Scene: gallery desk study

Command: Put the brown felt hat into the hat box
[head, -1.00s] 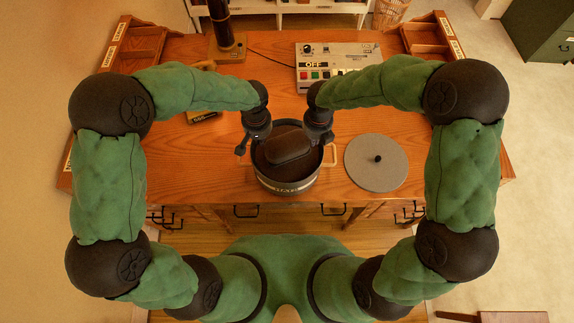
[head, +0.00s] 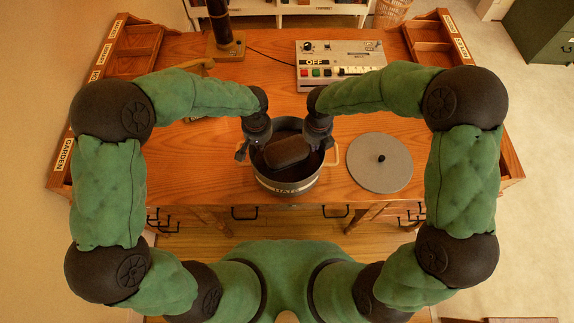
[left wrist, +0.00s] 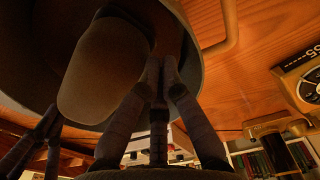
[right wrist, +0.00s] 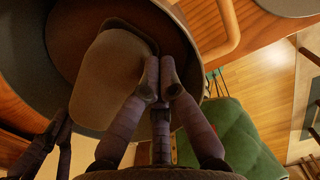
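The brown felt hat (head: 287,150) is crown up inside the mouth of the round dark hat box (head: 288,187), which is labelled on its front. My left gripper (head: 254,143) is at the hat's left side and my right gripper (head: 317,139) at its right side, both at the box's mouth. In the left wrist view the fingers (left wrist: 160,68) are drawn together at the brim beside the crown (left wrist: 105,68). In the right wrist view the fingers (right wrist: 161,72) likewise close at the brim beside the crown (right wrist: 110,75).
The grey round lid (head: 379,165) with a dark knob lies flat on the desk right of the box. A control panel (head: 338,66) stands behind, and a dark column on a wooden base (head: 226,47) is at back left. Wooden trays (head: 440,40) line the sides.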

